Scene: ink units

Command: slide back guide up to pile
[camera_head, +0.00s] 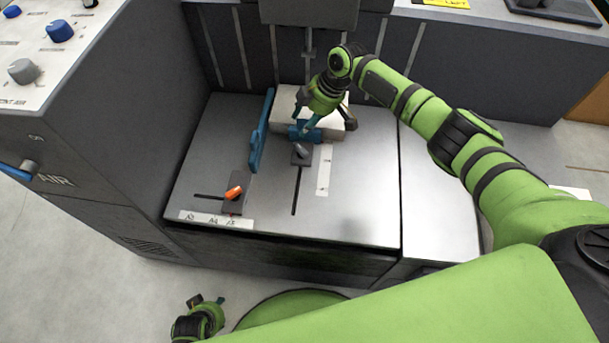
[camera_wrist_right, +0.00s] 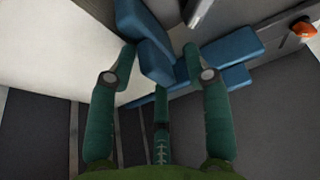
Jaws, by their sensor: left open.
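The pile (camera_head: 288,98) is a white block of sheets at the back of the grey metal bed. The blue back guide (camera_head: 294,133) is at its near side, apparently against it; the contact is partly hidden. My right gripper (camera_head: 322,118) is down at the guide and pile. In the right wrist view its teal fingers (camera_wrist_right: 158,70) straddle a blue part of the guide (camera_wrist_right: 152,62); I cannot tell whether they grip it. My left gripper (camera_head: 206,302) is open and empty, low at the left.
A long blue side guide (camera_head: 262,135) stands left of the pile. An orange lever (camera_head: 234,192) is on a dark plate near the bed's front left. A tall grey panel (camera_head: 232,50) rises behind. The front of the bed (camera_head: 345,215) is clear.

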